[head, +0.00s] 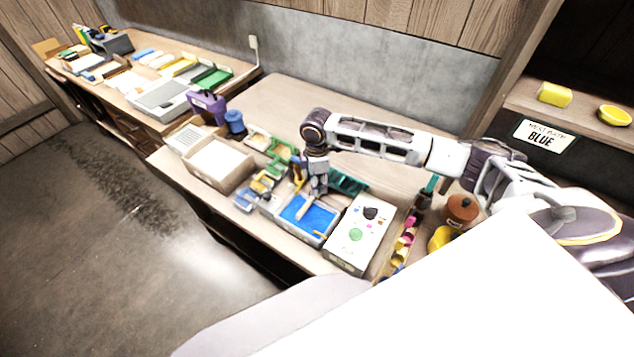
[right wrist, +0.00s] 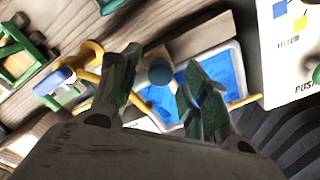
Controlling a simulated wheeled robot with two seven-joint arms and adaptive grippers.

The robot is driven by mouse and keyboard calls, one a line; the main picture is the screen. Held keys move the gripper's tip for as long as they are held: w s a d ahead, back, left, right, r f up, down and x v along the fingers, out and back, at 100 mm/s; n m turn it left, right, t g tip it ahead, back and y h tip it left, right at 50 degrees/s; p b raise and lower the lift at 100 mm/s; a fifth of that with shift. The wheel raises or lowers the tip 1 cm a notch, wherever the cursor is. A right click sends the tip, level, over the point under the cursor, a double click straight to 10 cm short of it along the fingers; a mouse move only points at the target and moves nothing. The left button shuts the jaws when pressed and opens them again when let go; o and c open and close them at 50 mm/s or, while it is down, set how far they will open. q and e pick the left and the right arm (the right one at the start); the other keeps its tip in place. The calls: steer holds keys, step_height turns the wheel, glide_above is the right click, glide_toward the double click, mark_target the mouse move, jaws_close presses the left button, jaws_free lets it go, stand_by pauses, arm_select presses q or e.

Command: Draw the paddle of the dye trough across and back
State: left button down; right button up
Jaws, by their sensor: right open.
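The dye trough (head: 290,229) is a pale box with bright blue dye (head: 320,219) inside, on the bench below my right gripper. The trough's rim also shows in the right wrist view (right wrist: 238,62). My right gripper (head: 317,190) hangs over its back part, fingers pointing down. In the right wrist view the fingers (right wrist: 160,66) are apart. A round blue-grey knob (right wrist: 159,73), apparently the top of the paddle, shows between and beyond them; I cannot tell whether they touch it. The rest of the paddle is mostly hidden. My left gripper is out of view.
A white box with coloured buttons (head: 342,246) stands close to the right of the trough. Green and yellow fixtures (head: 281,153) and a beige tray (head: 238,180) lie to the left. A brown lidded pot (head: 461,209) is at the right. The back of the bench is clear.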

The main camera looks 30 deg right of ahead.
steer(key=shift+f, duration=0.5)
steer(key=shift+c, duration=0.5)
jaws_close()
